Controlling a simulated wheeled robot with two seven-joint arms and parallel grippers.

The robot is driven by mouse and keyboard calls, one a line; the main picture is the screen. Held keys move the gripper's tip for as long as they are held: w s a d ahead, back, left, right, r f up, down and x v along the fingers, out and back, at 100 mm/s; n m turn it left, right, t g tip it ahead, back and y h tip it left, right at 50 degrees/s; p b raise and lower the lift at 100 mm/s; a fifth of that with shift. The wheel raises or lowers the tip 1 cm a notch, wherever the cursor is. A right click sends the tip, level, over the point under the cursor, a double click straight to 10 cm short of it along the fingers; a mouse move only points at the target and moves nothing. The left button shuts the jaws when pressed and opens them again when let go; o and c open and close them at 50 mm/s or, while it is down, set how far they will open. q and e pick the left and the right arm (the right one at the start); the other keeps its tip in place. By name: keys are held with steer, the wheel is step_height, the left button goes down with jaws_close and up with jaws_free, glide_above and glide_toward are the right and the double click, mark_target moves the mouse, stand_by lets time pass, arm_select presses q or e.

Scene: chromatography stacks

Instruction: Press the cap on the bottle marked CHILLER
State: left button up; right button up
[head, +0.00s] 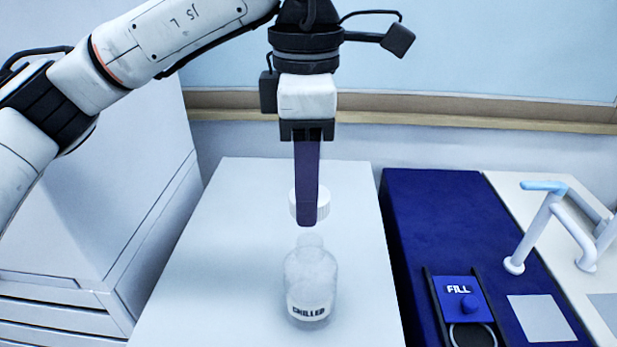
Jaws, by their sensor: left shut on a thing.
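A clear bottle (311,276) stands upright on the white bench top, with a white label (309,309) low on its front. The dark lettering looks like CHILLER or CHILLED; its last letter is hard to tell. My left gripper (307,210) points straight down above the bottle and is shut on a white ribbed cap (323,205). A purple finger hides the middle of the cap. The cap appears above the bottle's open neck (310,242), with a small gap between them in the picture. My right gripper is out of view.
The white bench top (228,230) is clear around the bottle. To the right is a dark blue surface (433,210) with a FILL unit (457,289) and a grey square plate (542,319). A white and blue pipe fixture (535,225) stands beyond. White drawers (60,326) are at left.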

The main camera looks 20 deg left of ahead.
mark_target(307, 242)
arm_select(q)
step_height(307, 242, down, 5)
steer(key=b, duration=0.3)
steer(key=shift+f, duration=0.1)
steer(key=shift+w+f+b, duration=0.1)
steer(key=shift+f+b, duration=0.2)
steer(key=shift+b, duration=0.15)
stand_by(0.7)
steer(key=shift+f, duration=0.15)
stand_by(1.0)
steer(key=o, duration=1.6)
